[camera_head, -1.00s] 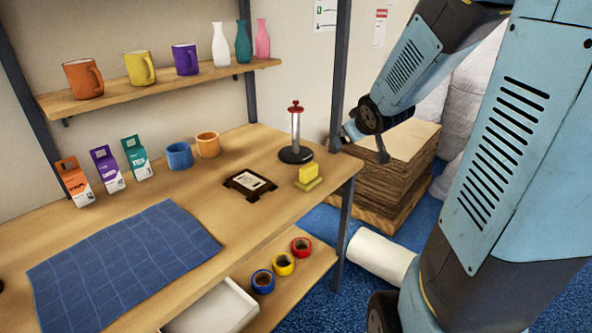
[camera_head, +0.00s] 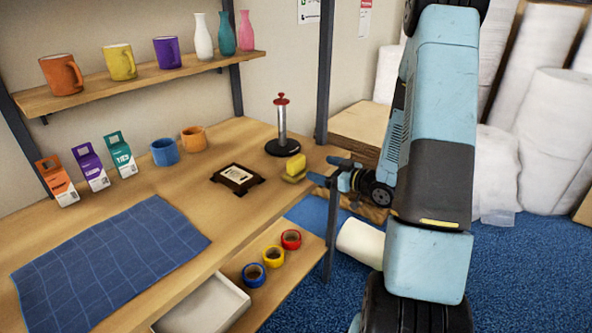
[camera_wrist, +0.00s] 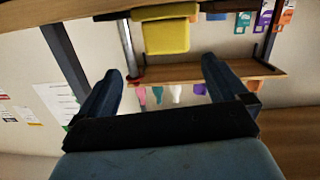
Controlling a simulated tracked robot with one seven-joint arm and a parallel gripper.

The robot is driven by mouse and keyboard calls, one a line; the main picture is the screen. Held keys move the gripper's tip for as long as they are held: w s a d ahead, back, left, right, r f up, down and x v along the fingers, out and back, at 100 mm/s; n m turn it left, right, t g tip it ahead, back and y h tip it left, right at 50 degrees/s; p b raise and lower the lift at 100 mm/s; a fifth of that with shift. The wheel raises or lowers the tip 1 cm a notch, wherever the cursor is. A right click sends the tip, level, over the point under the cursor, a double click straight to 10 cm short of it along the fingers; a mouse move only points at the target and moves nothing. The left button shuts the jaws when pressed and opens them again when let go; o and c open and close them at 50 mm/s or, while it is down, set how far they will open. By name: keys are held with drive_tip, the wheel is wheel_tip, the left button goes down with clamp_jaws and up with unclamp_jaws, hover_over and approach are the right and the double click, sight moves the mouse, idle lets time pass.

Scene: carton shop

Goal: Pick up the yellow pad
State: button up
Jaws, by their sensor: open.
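The yellow pad (camera_head: 294,163) is a small block on an olive-yellow base near the right end of the table (camera_head: 240,205). My gripper (camera_head: 323,170) is open and empty, just right of the pad at the table's right edge, apart from it. In the wrist view the yellow pad (camera_wrist: 167,36) shows at the top middle, ahead of and between the two dark fingers of my gripper (camera_wrist: 160,75). The wrist picture looks upside down.
A red-topped post on a black base (camera_head: 283,140) stands just behind the pad. A dark framed tray (camera_head: 237,178) lies to its left. A dark shelf upright (camera_head: 323,80) rises behind my gripper. Tape rolls (camera_head: 272,256) sit on the lower shelf. A blue cloth (camera_head: 110,258) covers the table's left front.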

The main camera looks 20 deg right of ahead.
sight(300, 163)
drive_tip(key=shift+t+y, duration=0.3)
drive_tip(key=shift+y, duration=0.5)
drive_tip(key=x, duration=0.5)
drive_tip(key=f+x, duration=0.1)
drive_tip(key=x, duration=0.1)
drive_tip(key=shift+a, duration=0.5)
drive_tip(key=shift+f+x, duration=0.2)
drive_tip(key=shift+x, duration=1.1)
drive_tip(key=shift+f+x, duration=0.15)
drive_tip(key=shift+x, duration=1.1)
drive_tip(key=shift+w+d, duration=0.1)
drive_tip(key=shift+c, duration=0.3)
drive_tip(key=c, duration=0.9)
drive_tip(key=shift+r, duration=0.1)
